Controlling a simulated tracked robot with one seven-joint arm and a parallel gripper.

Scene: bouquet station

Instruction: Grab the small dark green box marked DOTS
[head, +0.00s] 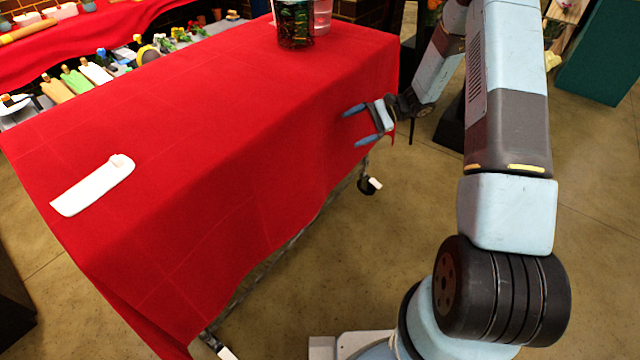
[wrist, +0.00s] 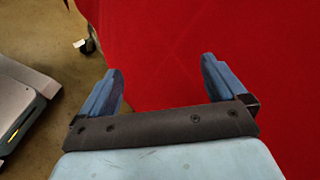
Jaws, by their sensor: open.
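No box with a readable DOTS mark shows in either view. A dark container with green in it (head: 295,24) stands at the far edge of the red-covered table (head: 230,130) in the head view, its top cut off by the frame; I cannot tell whether it bears any lettering. My gripper (head: 357,125) is open and empty at the table's right side, in front of the hanging cloth and well short of the dark container. In the wrist view my gripper (wrist: 162,68) shows two blue fingers spread apart, with only red cloth and some floor beyond them.
A long white object (head: 95,187) lies on the table's near left part. A clear cup (head: 322,16) stands next to the dark container. The middle of the table is bare. Another red table with several items stands behind at the left. A teal cabinet (head: 605,55) is at the right.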

